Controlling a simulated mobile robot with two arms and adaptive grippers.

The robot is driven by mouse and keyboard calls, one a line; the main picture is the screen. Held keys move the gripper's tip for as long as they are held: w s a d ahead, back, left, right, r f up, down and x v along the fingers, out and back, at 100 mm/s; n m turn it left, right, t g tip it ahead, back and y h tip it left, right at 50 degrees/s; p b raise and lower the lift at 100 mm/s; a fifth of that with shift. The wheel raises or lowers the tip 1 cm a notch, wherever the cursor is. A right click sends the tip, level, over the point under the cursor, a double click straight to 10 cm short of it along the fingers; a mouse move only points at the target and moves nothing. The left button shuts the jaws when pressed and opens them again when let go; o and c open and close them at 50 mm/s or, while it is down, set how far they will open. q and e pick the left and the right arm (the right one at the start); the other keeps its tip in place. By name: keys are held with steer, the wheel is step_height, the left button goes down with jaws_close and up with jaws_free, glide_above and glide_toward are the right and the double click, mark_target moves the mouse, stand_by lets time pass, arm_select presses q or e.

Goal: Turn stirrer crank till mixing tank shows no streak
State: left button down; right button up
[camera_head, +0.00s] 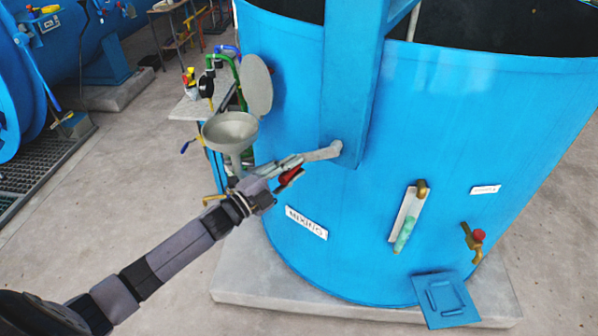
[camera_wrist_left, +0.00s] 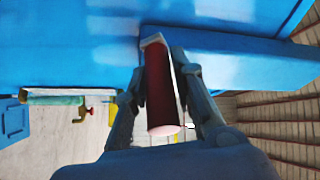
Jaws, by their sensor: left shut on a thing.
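The blue mixing tank (camera_head: 440,120) fills the right of the head view, with a "MIXING" label low on its wall. A blue column (camera_head: 350,90) runs down its front. The grey crank arm (camera_head: 324,153) comes out at the column's foot and points left. My left gripper (camera_head: 291,172) is shut on the red crank handle (camera_head: 289,178). The wrist view shows the red handle (camera_wrist_left: 160,90) between both fingers. A sight glass (camera_head: 408,216) on the tank shows pale green in its lower part; I cannot make out streaks. My right gripper is not in view.
A grey funnel (camera_head: 231,130) with a raised round lid (camera_head: 257,84) stands close left of the crank. A red-knobbed brass tap (camera_head: 473,240) and a blue plate (camera_head: 445,299) are lower right. Open concrete floor (camera_head: 130,200) lies to the left.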

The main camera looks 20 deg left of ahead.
arm_select(q)
steer(key=r+m+p, duration=0.1)
steer(key=m, duration=0.1)
steer(key=a+r+m+g+p, duration=0.1)
steer(key=r, duration=0.1)
steer(key=shift+w+a+r+m, duration=0.1)
steer(key=shift+a+r+m, duration=0.1)
steer(key=shift+m, duration=0.2)
steer(key=shift+a+r+p, duration=0.2)
steer(key=shift+r+p, duration=0.65)
steer(key=shift+r, duration=0.35)
steer(key=c, duration=1.6)
jaws_free()
steer(key=shift+c, duration=0.2)
steer(key=o, duration=0.3)
steer(key=shift+d+f, duration=0.1)
steer(key=shift+d, duration=0.05)
steer(key=shift+f, duration=0.1)
